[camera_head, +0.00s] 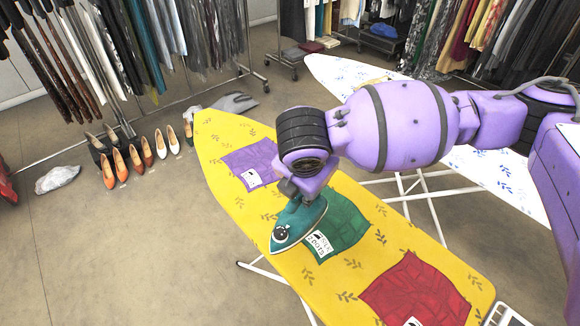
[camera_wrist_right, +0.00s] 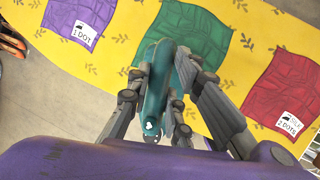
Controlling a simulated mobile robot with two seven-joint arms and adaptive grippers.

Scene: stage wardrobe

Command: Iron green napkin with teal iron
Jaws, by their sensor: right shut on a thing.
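The teal iron (camera_head: 299,225) is held in my right gripper (camera_head: 300,188), which is shut on its handle. In the right wrist view the gripper fingers (camera_wrist_right: 168,85) stand on both sides of the iron (camera_wrist_right: 157,85). The green napkin (camera_head: 346,213) lies flat on the yellow ironing board (camera_head: 222,190), with a white label at its near left corner. The iron overlaps the napkin's left edge in view; I cannot tell whether its sole touches the cloth. The napkin also shows in the right wrist view (camera_wrist_right: 187,30), partly hidden by the iron. My left gripper is out of view.
A purple napkin (camera_head: 250,164) and a red napkin (camera_head: 420,290) lie on the same board, either side of the green one. A white patterned board (camera_head: 490,175) stands behind my right arm. Shoes (camera_head: 137,157) and clothes racks (camera_head: 200,40) are beyond.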

